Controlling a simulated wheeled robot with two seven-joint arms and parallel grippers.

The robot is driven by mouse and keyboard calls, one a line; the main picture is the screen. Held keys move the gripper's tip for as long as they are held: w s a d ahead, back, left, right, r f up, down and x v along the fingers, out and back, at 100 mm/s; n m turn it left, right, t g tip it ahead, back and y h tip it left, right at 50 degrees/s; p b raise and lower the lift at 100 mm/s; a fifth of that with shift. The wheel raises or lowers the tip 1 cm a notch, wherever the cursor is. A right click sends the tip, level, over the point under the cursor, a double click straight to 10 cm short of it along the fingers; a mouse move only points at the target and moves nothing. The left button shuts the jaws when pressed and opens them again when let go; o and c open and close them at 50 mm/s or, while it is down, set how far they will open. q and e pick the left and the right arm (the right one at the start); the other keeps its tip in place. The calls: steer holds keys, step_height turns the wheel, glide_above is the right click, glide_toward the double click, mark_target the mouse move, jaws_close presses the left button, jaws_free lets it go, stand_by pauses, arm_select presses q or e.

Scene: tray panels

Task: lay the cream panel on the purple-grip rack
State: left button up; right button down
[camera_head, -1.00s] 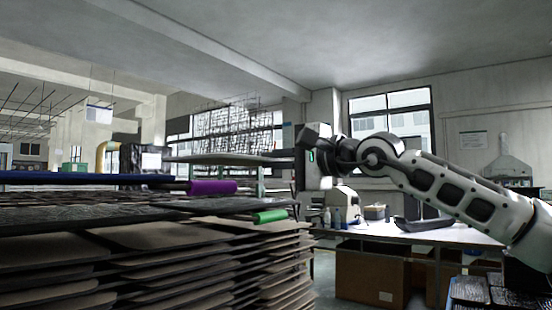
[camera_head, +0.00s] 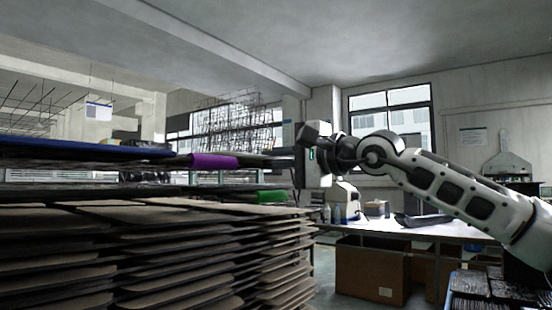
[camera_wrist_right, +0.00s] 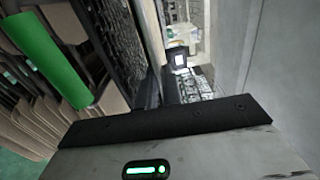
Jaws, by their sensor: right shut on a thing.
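The purple-grip rack shows by its purple grip (camera_head: 213,160) at the left-centre of the head view. My right gripper (camera_head: 298,160) is shut just right of it, at about the grip's height. A thin strip, seemingly the cream panel (camera_head: 280,161), reaches left from the jaws towards the grip. It is almost edge-on, so its cream face does not show, and most of it is hidden. I cannot tell whether it touches the rack. In the wrist view, the gripper's dark bar (camera_wrist_right: 170,122) crosses the bottom. My left gripper is not in view.
A green grip (camera_head: 272,197) sits on a rack just below, and shows large in the wrist view (camera_wrist_right: 45,60). Beneath are stacked brown panels (camera_head: 150,250). A white table (camera_head: 450,230) with a dark tool on it stands behind at right.

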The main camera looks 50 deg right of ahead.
steer(key=shift+f, duration=0.25)
stand_by(0.3)
steer(key=c, duration=1.5)
jaws_free()
steer(key=shift+f+b, duration=0.4)
steer(key=shift+b, duration=0.35)
steer(key=shift+s, duration=0.1)
steer(key=s+b, duration=0.5)
steer(key=s, duration=0.1)
steer(key=shift+s+d, duration=0.3)
steer(key=shift+s, duration=0.1)
stand_by(0.5)
